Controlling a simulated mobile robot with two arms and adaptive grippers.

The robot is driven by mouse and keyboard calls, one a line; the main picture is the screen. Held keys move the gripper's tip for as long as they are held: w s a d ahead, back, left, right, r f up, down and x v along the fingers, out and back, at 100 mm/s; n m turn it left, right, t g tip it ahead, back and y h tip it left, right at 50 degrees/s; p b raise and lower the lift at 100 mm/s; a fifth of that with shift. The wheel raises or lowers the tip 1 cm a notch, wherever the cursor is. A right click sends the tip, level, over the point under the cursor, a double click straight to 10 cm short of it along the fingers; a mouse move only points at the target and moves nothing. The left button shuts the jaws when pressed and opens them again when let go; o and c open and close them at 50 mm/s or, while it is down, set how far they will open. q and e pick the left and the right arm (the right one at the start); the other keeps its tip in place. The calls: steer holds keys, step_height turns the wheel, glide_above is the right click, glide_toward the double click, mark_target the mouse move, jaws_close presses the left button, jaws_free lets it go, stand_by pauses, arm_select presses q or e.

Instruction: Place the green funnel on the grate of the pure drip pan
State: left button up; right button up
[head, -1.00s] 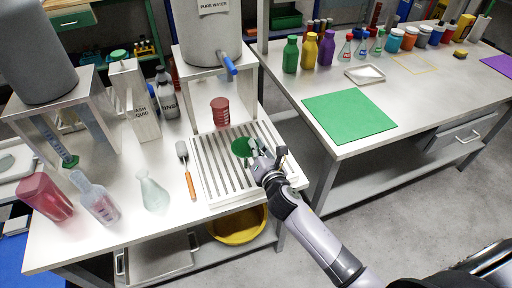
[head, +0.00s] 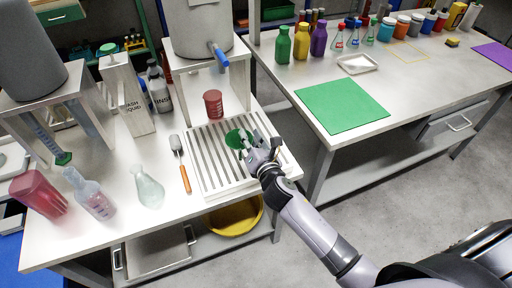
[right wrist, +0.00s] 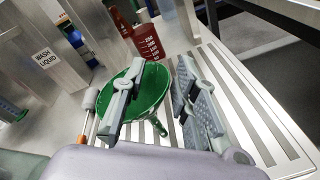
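The green funnel (head: 236,138) is at the grate of the white drip pan (head: 208,165), toward its back right part. It also shows in the right wrist view (right wrist: 152,92), tilted, with its wide green mouth facing up. My right gripper (head: 260,147) is over the pan beside the funnel. In the right wrist view its two fingers (right wrist: 158,98) stand wide apart. The left finger overlaps the funnel, and the right finger is clear of it. Whether a finger touches the funnel is hard to tell. My left gripper is not in view.
A red beaker (head: 213,104) stands behind the pan under the pure water tank (head: 203,25). A spatula with an orange handle (head: 184,177) lies left of the pan. A flask (head: 148,188) and bottles stand further left. A gap separates this table from the right one.

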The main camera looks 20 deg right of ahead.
steer(key=s+r, duration=0.1)
steer(key=s, duration=1)
steer(key=shift+s+r, duration=0.3)
steer(key=shift+s, duration=0.05)
